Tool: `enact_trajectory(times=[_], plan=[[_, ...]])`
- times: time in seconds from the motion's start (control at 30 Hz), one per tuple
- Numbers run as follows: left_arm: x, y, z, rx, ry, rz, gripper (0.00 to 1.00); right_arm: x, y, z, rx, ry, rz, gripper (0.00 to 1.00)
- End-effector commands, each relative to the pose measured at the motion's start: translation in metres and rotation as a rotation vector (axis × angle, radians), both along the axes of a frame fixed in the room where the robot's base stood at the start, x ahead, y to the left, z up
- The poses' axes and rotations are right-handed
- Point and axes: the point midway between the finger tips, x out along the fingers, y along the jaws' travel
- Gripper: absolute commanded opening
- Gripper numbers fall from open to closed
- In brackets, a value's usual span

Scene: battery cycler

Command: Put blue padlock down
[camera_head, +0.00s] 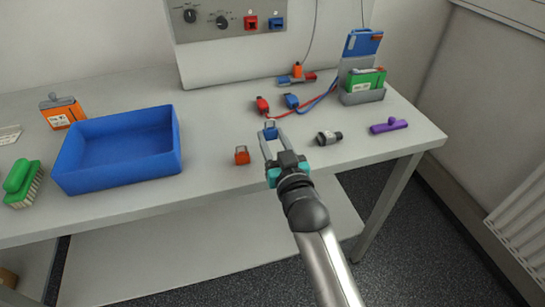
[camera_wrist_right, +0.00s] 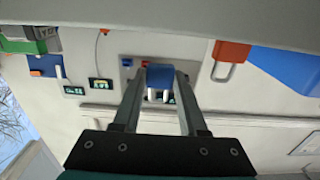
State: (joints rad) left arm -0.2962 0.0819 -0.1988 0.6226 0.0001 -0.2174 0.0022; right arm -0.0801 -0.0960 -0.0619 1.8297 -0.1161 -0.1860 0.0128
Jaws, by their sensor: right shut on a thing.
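My right gripper (camera_head: 270,138) reaches over the table (camera_head: 220,196) and is shut on the blue padlock (camera_head: 270,130). In the right wrist view the blue padlock (camera_wrist_right: 160,76) sits between the two fingertips (camera_wrist_right: 159,84), its pale shackle legs pointing back between the fingers. I cannot tell whether the padlock touches the tabletop. A red padlock (camera_head: 242,156) stands on the table just left of the gripper; it also shows in the right wrist view (camera_wrist_right: 232,52). My left gripper is in neither view.
A blue tray (camera_head: 124,173) is on the left. Red and blue clamps (camera_head: 292,101) with cables lie behind the gripper. A dark cylindrical connector (camera_head: 329,138) and a purple object (camera_head: 389,126) lie to the right. A control panel (camera_head: 235,20) stands at the back.

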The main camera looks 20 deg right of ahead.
Motion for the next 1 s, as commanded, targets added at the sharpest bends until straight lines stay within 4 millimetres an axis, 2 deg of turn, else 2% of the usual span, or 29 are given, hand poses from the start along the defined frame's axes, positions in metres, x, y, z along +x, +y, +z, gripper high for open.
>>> enact_trajectory(times=[0.13, 0.33, 0.53, 0.73, 0.77, 1.0], plan=[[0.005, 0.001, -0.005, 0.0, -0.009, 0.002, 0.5, 0.0, 0.0, -0.011, 0.001, 0.0, 0.0, 0.02], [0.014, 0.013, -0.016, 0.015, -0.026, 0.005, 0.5, 0.0, 0.0, -0.042, 0.001, 0.0, 0.0, 0.02], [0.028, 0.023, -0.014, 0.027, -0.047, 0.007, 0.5, 0.0, 0.0, -0.043, 0.001, -0.003, 0.0, 0.02], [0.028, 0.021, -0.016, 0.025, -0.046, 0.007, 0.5, 0.0, 0.0, -0.047, 0.001, -0.002, 0.0, 0.02], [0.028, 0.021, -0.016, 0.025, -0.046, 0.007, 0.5, 0.0, 0.0, -0.047, 0.001, -0.001, 0.0, 0.44], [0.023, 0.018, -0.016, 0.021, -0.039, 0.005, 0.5, 0.0, 0.0, -0.046, 0.001, -0.001, 0.0, 0.71]])
